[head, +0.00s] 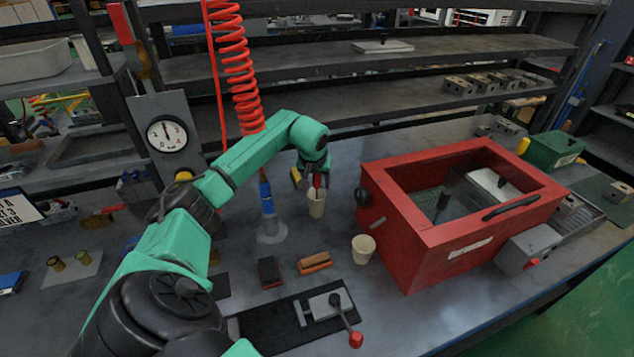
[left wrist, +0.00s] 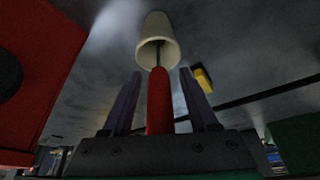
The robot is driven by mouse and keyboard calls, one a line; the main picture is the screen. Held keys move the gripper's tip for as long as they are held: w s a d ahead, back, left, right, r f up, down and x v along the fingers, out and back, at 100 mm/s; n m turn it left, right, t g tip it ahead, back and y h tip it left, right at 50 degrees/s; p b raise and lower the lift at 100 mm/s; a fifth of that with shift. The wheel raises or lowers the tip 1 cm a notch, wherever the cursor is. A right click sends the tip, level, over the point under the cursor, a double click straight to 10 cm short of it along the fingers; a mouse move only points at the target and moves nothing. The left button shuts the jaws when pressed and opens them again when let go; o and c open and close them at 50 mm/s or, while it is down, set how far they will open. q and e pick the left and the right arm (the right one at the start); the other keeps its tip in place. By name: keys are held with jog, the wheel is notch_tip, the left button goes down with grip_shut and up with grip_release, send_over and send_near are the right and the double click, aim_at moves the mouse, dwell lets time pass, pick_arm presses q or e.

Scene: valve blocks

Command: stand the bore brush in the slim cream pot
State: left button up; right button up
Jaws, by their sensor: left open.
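The slim cream pot (head: 316,207) stands on the bench left of the red box. The bore brush (head: 317,181) has a red handle and stands in this pot. In the left wrist view the brush handle (left wrist: 159,100) shows with its thin rod running into the mouth of the pot (left wrist: 157,40). The bristles are hidden inside. My left gripper (head: 312,182) is just above the pot. Its two fingers (left wrist: 159,98) are apart, one on each side of the handle, with a gap on both sides. My right gripper is not in view.
A wider cream pot (head: 363,249) stands nearer, beside the open-topped red box (head: 420,225). A blue bottle-like tool (head: 267,197) stands left of the gripper. A brown-orange brush (head: 314,263), a dark block (head: 269,272) and a clamp with a red knob (head: 340,310) lie in front.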

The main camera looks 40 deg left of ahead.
pick_arm(q)
jog(key=b+v, duration=0.1)
jog(key=v, duration=1.1)
jog(key=shift+w+r, duration=0.1)
